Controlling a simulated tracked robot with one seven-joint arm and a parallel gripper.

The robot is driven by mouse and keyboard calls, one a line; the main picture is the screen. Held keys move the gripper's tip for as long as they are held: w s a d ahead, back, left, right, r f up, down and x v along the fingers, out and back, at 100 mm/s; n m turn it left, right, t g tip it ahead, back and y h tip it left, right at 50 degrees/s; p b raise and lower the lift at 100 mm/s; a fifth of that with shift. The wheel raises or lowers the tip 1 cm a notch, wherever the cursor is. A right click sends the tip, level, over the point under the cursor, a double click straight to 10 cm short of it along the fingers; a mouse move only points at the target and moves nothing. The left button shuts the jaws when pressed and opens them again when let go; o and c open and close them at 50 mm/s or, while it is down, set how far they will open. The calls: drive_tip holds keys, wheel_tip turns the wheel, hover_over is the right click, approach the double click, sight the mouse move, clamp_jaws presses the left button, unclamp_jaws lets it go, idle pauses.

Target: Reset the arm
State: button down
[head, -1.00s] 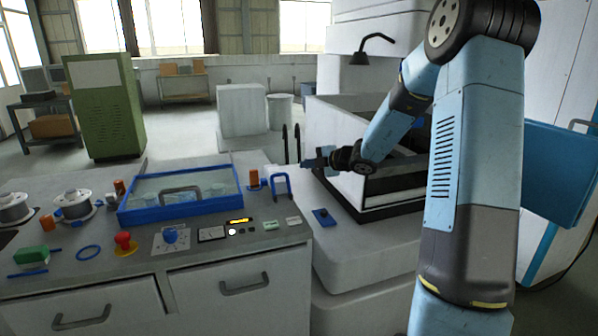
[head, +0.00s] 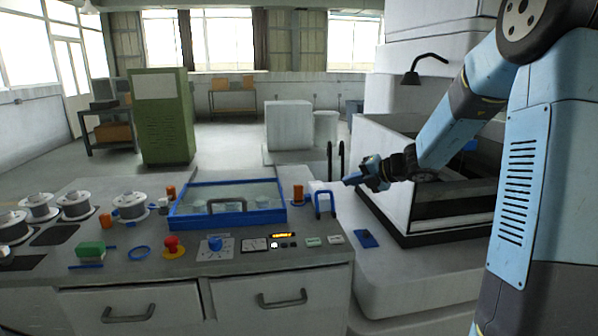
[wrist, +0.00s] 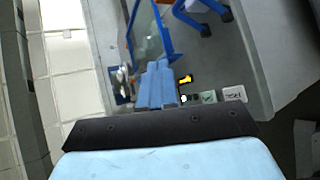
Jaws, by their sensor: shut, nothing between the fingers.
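My blue arm reaches in from the right in the head view. Its gripper (head: 356,182) points left, above the gap between the bench (head: 330,262) and the white machine tank (head: 384,190). In the wrist view my gripper (wrist: 158,64) shows as two blue fingers lying together. It is shut and empty. Behind the fingers, the wrist view shows the edge of the blue-framed tray (wrist: 129,40), a lit yellow display (wrist: 186,79) and a blue handle (wrist: 190,20). The fingers look clear of these things.
The bench holds a blue-framed glazed tray (head: 262,217), a red mushroom button (head: 171,245), a blue knob (head: 215,242), a green block (head: 90,250) and several wire spools (head: 130,206). A black lamp (head: 425,62) hangs above the tank. A green cabinet (head: 165,130) stands behind.

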drive_tip(key=s+a+r+n+g+h, duration=0.2)
drive_tip(key=s+r+n, duration=0.1)
drive_tip(key=s+n, duration=0.75)
drive_tip(key=s+a+r+n+g+h, duration=0.2)
drive_tip(key=s+a+n, duration=0.1)
drive_tip(key=s+n, duration=0.8)
drive_tip(key=s+d+r+n+h, duration=0.1)
drive_tip(key=s+d+n+h, duration=0.1)
drive_tip(key=s+d+n, duration=0.2)
drive_tip(key=s+d+r+n+t+h, duration=0.1)
drive_tip(key=s+d+n+h, duration=0.2)
drive_tip(key=s+n, duration=0.8)
drive_tip(key=d+n, duration=0.1)
drive_tip(key=n, duration=0.3)
drive_tip(key=shift+s+d+r+t+h, duration=0.25)
drive_tip(key=shift+s+r+t+h, duration=0.05)
